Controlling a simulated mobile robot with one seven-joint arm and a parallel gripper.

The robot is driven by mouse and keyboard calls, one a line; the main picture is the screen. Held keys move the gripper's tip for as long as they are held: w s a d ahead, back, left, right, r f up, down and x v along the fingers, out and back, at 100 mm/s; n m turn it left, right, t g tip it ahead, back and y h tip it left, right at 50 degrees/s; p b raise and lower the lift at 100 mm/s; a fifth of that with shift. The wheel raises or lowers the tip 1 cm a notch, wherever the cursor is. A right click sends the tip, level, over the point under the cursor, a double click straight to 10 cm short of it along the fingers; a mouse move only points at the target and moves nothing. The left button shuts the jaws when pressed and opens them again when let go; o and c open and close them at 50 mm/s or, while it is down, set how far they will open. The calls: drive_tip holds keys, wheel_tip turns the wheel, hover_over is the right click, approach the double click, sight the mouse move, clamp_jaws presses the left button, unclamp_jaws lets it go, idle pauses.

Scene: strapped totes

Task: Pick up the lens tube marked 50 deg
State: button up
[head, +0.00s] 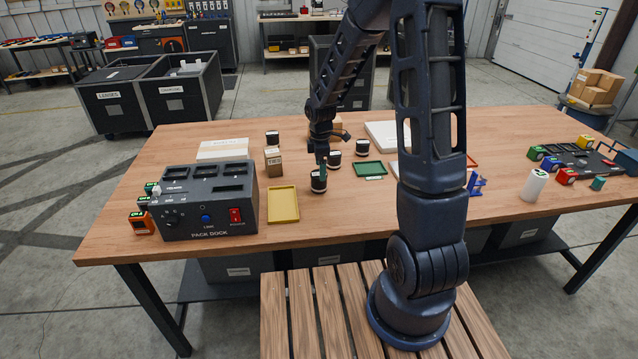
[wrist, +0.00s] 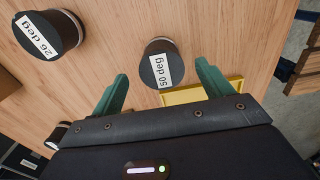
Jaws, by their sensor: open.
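The lens tube marked 50 deg (wrist: 158,64) is a short dark cylinder with a white label on its top, standing upright on the wooden table. In the head view it appears to be the dark tube (head: 318,182) beside the yellow tray. My gripper (wrist: 161,72) is open, with green fingers on either side of the tube's near edge in the wrist view. It is empty; I cannot tell its height above the tube. In the head view my gripper (head: 321,164) is just above that tube. A second tube marked 26 deg (wrist: 48,35) stands to the left in the wrist view.
The yellow tray (head: 283,205) lies close by; its edge also shows in the wrist view (wrist: 190,94). More dark tubes (head: 362,147) stand behind. The pack dock (head: 205,203) is at left, a green tray (head: 369,169) at right. A brown block (head: 273,160) stands nearby.

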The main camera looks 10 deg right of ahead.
sight(319, 182)
drive_tip(key=shift+a+f, duration=0.15)
drive_tip(key=shift+f, duration=1.3)
drive_tip(key=shift+a+f, duration=0.15)
drive_tip(key=shift+f, duration=1.25)
drive_tip(key=c, duration=1.3)
